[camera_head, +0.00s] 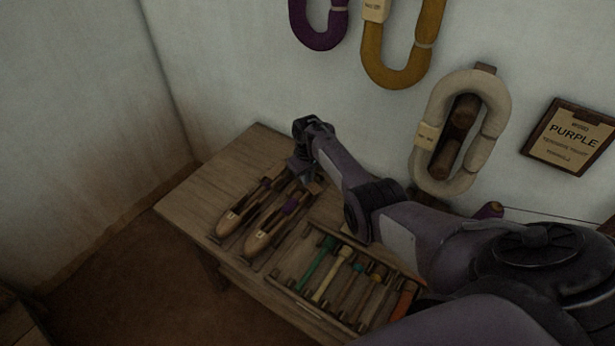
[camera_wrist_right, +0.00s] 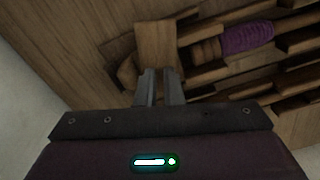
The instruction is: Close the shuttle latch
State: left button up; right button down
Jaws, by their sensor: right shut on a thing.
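The bobbin also shows in the right wrist view (camera_wrist_right: 247,38). Where the fingertips meet the latch is partly hidden. My left gripper is not in view.
A wooden tray (camera_head: 293,271) of several coloured bobbins stands right of the shuttles, partly under my right arm. Yarn hanks, including a cream one (camera_head: 494,88), and a "PURPLE" sign (camera_head: 570,136) hang on the wall. The table's left end (camera_head: 228,165) is clear.

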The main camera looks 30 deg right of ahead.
jog(key=m, duration=0.3)
jog(key=shift+m+p, duration=0.3)
jog(key=shift+m, duration=0.1)
jog(key=m, duration=0.3)
jog(key=shift+m, duration=0.3)
jog(key=m, duration=0.3)
jog(key=shift+m, duration=0.3)
jog(key=shift+m+b, duration=0.3)
jog(key=shift+m, duration=1.6)
jog(key=c, duration=1.8)
grip_release()
jog(key=shift+r, duration=0.15)
